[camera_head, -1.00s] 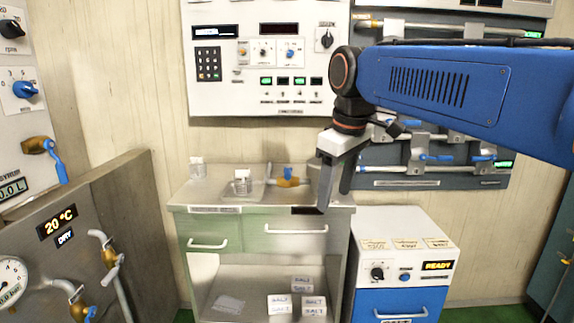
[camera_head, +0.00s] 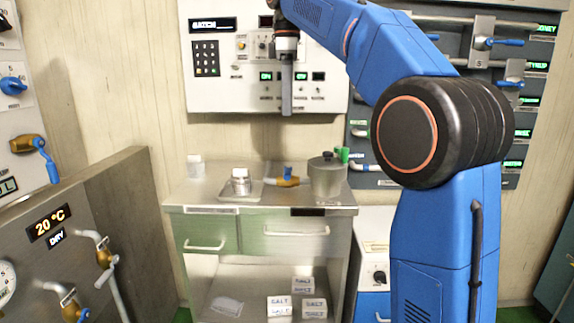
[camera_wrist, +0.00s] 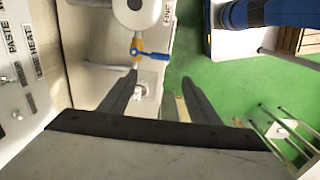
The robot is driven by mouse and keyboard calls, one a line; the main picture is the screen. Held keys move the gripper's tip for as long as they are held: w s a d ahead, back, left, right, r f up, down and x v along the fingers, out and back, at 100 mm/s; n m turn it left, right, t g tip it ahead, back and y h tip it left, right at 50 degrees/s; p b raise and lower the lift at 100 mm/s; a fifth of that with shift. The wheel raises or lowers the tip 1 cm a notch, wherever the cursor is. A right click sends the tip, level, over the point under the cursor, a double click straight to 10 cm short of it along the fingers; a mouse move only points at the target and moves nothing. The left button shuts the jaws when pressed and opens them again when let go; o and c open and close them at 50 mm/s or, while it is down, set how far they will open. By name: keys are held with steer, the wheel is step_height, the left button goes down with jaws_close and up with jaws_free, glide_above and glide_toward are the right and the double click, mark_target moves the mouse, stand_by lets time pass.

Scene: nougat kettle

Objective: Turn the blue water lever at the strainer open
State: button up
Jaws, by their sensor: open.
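A brass valve (camera_head: 288,182) with a blue lever (camera_head: 287,172) sits on the worktop, on a pipe beside a lidded metal pot (camera_head: 327,180). In the wrist view the blue lever (camera_wrist: 152,55) lies crosswise to the brass fitting, between the round pot (camera_wrist: 133,14) and my fingers. My gripper (camera_head: 287,108) points down in front of the white panel, above and apart from the lever. In the wrist view my gripper (camera_wrist: 158,90) is open and empty. I cannot tell which part is the strainer.
A small jar (camera_head: 240,182) stands on a tray left of the valve; a white container (camera_head: 195,166) is farther left. The white control panel (camera_head: 225,100) is close behind my gripper. More brass valves (camera_head: 104,257) are on the left panel.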

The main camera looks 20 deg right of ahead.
mark_target(287, 170)
step_height(287, 170, down, 17)
steer(key=shift+f, duration=0.2)
stand_by(0.5)
jaws_close()
